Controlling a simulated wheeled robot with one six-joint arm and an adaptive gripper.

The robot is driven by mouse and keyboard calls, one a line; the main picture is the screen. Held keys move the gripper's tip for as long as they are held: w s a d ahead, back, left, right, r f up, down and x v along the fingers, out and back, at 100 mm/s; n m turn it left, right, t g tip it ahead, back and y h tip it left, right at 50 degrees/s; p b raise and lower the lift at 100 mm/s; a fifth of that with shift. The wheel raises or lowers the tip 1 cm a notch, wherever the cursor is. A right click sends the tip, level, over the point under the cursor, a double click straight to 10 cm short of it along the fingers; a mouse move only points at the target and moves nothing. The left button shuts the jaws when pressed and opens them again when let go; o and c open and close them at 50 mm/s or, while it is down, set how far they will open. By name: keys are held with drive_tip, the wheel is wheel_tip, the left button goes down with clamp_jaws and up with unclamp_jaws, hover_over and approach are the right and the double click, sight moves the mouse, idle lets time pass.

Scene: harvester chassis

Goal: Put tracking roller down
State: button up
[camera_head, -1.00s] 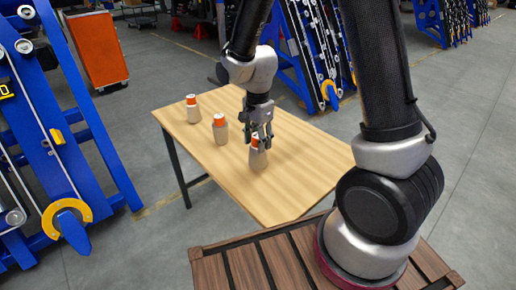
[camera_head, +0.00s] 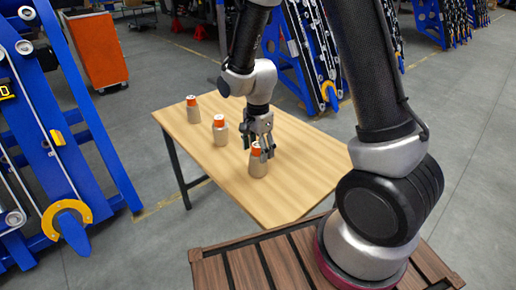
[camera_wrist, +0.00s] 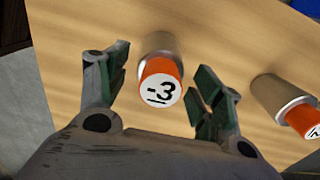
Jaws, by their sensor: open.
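A tan tracking roller with an orange cap (camera_head: 257,168) stands upright on the wooden table (camera_head: 212,170), nearest me in the row. In the wrist view, my gripper's fingers (camera_wrist: 160,88) are spread on both sides of the cap, with gaps visible. The lower body of the roller is partly hidden behind its cap there.
Two similar rollers stand on the table, a middle one (camera_head: 220,132) and a far one (camera_head: 193,110). The middle one also shows at the right in the wrist view (camera_wrist: 282,98). The table's right side is clear. Blue racks (camera_head: 55,130) stand at the left and behind.

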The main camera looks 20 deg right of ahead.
wheel_tip(320, 180, up, 12)
drive_tip(key=s+d+r+n+t, duration=0.2)
drive_tip(key=s+d+r+n, duration=0.4)
drive_tip(key=s+d+r, duration=0.4)
drive_tip(key=s+d+r+n+t, duration=0.1)
drive_tip(key=s+d+r+n, duration=0.1)
drive_tip(key=s, duration=0.3)
drive_tip(key=s+d+r+n+t, duration=0.1)
drive_tip(key=s+d+r+n, duration=0.1)
drive_tip(key=s+n, duration=0.3)
drive_tip(key=shift+d+r+n, duration=0.25)
drive_tip(key=shift+d+n, duration=0.05)
drive_tip(key=shift+d, duration=0.15)
